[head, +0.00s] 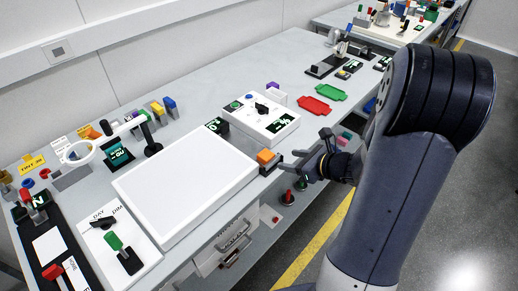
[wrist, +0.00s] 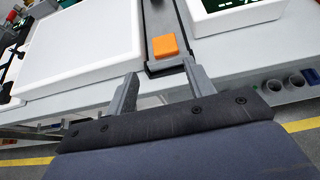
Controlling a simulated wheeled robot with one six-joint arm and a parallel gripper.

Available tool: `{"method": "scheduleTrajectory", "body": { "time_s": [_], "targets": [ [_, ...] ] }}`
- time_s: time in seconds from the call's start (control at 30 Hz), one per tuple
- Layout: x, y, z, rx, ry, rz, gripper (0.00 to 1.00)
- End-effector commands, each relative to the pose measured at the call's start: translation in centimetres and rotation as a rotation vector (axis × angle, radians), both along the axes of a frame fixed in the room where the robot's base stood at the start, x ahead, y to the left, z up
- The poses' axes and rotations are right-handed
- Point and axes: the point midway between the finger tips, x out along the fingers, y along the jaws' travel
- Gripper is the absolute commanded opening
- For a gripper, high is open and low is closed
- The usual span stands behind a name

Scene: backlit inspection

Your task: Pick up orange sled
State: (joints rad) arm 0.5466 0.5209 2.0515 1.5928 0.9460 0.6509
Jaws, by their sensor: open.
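The orange sled (wrist: 165,46) is a small orange block in a dark rail (wrist: 148,20) at the table's front edge, seen at upper middle in the wrist view. In the head view the orange sled (head: 265,156) sits just right of the white light panel. My gripper (wrist: 158,84) is open and empty in the wrist view, its two fingers spread below the sled and apart from it. In the head view my gripper (head: 296,158) is beyond the table's front edge, to the right of the sled.
A large white light panel (head: 185,185) lies left of the rail. A white control box (head: 262,118) with knobs stands behind and right of it. Red (head: 314,105) and green (head: 330,92) trays lie farther right. Below the table edge are a drawer (head: 228,243) and a lower shelf.

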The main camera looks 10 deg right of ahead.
Motion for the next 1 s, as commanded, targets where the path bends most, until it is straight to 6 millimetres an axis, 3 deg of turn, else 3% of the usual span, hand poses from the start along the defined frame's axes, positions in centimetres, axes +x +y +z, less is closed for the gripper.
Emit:
{"method": "scheduleTrajectory", "body": {
  "time_s": [0.3, 1.0],
  "targets": [
    [3.1, 1.9, -2.1, 0.015, 0.006, -0.014, 0.51],
    [7.9, 4.9, -5.3, 0.012, 0.004, -0.014, 0.51]
  ]
}}
